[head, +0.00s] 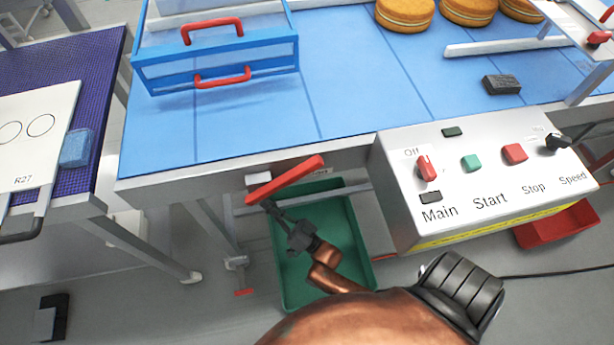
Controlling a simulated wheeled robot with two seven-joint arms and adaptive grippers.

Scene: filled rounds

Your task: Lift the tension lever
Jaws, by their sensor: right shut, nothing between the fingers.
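The tension lever (286,180) is a red bar on the front side of the blue-topped conveyor, by a small pale block. It slants, with its right end higher than its left end. A small label (320,172), too small to read, sits behind its right end. My right gripper (266,204) is shut and empty, its fingertips just below the lever's left end. I cannot tell whether they touch the lever. My copper-coloured right arm comes in from the bottom. My left gripper is not in view.
A control box (470,215) with switches and buttons stands right of the lever. A green bin (360,250) is on the floor below, and a red bin (560,226) is under the box. A blue guard with red handles (222,76) and filled rounds (404,14) are on the belt.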

